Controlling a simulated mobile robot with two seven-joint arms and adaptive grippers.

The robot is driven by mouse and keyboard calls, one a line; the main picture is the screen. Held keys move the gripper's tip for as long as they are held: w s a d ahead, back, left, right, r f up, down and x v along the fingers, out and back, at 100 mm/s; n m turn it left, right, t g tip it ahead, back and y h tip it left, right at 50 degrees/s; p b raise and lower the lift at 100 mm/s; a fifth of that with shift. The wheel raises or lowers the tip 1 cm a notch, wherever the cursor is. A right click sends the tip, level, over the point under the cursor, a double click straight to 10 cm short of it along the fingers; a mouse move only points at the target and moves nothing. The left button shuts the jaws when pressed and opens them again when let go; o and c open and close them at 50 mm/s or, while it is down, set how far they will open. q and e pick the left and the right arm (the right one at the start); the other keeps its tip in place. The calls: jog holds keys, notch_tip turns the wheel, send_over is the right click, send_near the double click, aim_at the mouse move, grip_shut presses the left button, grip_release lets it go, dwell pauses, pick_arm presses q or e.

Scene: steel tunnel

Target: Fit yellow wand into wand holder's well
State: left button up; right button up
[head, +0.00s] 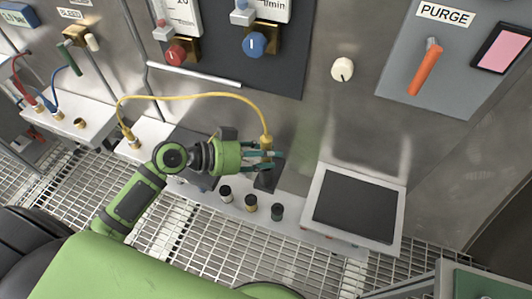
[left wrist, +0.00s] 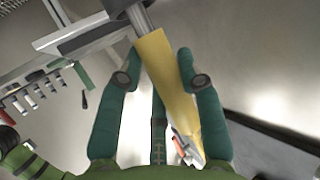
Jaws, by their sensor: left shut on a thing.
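The yellow wand (head: 267,143) is in the grip of my left gripper (head: 272,157), with a yellow cable running from its top. A black block (head: 267,181), which looks like the wand holder, is just below the fingers in the head view. Its well and the wand's lower end are hidden there, so I cannot tell whether the tip is inside. My right gripper is not in view.
A tilted dark-screened panel (head: 355,207) stands right of the black block. Several small capped vials sit in the ledge (head: 233,207) in front. The yellow cable (head: 190,97) loops left to a white box (head: 143,138). The steel wall with gauges and knobs rises behind.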

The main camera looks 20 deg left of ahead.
pick_arm(q)
jog(key=o, duration=1.2)
jog(key=shift+r+p, duration=0.2)
jog(key=shift+p, duration=0.15)
jog(key=shift+s+a, duration=0.15)
jog(key=shift+a, duration=0.1)
jog(key=b+v, duration=0.3)
jog(key=v, duration=0.8)
jog(key=shift+r, duration=0.2)
jog(key=shift+s+a, duration=0.1)
